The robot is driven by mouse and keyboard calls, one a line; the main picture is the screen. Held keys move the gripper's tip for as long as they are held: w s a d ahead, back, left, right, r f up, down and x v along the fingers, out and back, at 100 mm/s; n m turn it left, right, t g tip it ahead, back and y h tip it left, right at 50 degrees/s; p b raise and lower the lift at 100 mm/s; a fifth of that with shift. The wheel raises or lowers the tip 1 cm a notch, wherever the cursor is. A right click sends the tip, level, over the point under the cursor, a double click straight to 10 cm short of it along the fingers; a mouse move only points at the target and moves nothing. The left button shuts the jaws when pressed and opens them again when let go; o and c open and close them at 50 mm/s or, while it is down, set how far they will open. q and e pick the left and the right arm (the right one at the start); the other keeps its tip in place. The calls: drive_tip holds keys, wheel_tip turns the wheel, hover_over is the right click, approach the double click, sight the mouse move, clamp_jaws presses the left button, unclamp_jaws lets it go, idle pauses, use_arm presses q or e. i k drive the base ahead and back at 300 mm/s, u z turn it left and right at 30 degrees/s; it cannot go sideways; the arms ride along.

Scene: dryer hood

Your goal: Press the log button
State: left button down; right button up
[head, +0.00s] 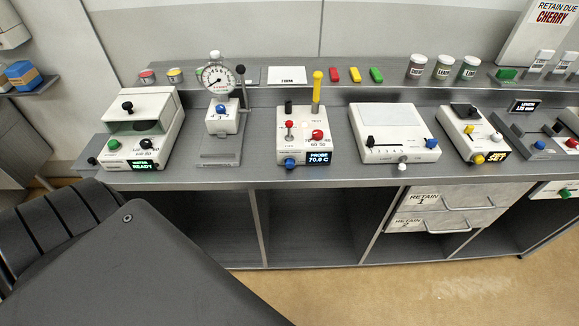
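No button carries a readable "log" label, so I cannot tell which one it is. Candidates on the bench devices are a green button (113,144) left of the "READY" display, a blue button (220,109) on the gauge device, a blue button (290,163) beside the "70.0 C" display, a blue button (431,143) on the slider box, and a yellow button (478,159) by the "SET" display. Another blue button (539,145) is on the dark device at right. Neither of my grippers is in view.
A grey bench (340,176) spans the view, with open bays and two "RETAIN" drawers (447,197) below. Its back shelf holds jars (443,67), coloured blocks (354,74) and a "CHERRY" sign (545,25). A large dark shape covers the lower left. Bare floor shows at lower right.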

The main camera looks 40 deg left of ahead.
sight(288, 163)
drive_tip(key=u, duration=0.85)
drive_tip(key=k, duration=0.7)
drive_tip(key=z, duration=0.9)
drive_tip(key=i, duration=0.5)
drive_tip(key=u, duration=0.05)
